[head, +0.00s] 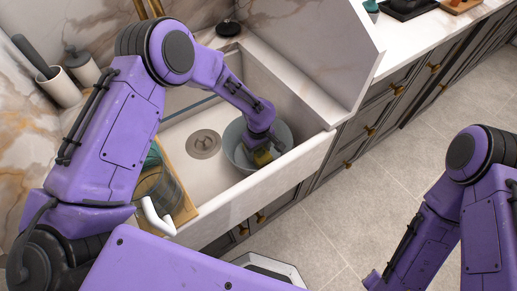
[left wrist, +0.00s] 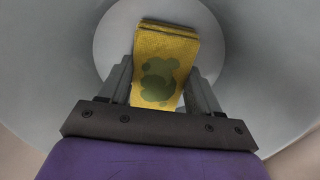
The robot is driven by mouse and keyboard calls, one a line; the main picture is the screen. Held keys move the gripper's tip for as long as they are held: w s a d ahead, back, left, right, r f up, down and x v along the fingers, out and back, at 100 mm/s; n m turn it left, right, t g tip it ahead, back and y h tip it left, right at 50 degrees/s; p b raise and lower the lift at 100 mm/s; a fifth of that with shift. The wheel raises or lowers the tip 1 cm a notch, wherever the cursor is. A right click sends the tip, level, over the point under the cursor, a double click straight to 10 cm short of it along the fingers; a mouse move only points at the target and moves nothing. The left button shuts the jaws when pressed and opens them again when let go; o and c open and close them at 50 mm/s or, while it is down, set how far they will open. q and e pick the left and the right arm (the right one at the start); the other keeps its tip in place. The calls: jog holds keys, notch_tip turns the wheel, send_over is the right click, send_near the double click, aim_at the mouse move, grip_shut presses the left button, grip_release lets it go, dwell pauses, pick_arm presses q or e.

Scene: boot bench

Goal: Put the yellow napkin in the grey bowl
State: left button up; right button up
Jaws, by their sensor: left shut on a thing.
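The yellow napkin (left wrist: 165,55) is a folded yellow cloth with green blotches. It is between the two fingers of my left gripper (left wrist: 162,85), which is shut on it. The grey bowl (head: 284,134) stands in the white sink. In the left wrist view the inside of the bowl (left wrist: 250,60) surrounds the napkin and the fingers. In the head view the napkin (head: 262,157) shows just below my left gripper (head: 257,147), inside the bowl's rim. Whether the napkin touches the bowl's floor I cannot tell. My right arm is at the right, its gripper out of view.
The sink (head: 180,128) has a drain (head: 204,144) left of the bowl. A wooden board and a glass vessel (head: 160,190) stand at the sink's near left. A marble panel (head: 320,45) rises behind the bowl. Open floor (head: 400,170) lies to the right.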

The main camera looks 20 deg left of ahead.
aim_at(259, 151)
pick_arm(q)
jog(key=o, duration=1)
jog(key=shift+f, duration=0.15)
jog(key=shift+o, duration=0.2)
notch_tip(259, 151, up, 12)
jog(key=p, duration=0.1)
jog(key=shift+r, duration=0.2)
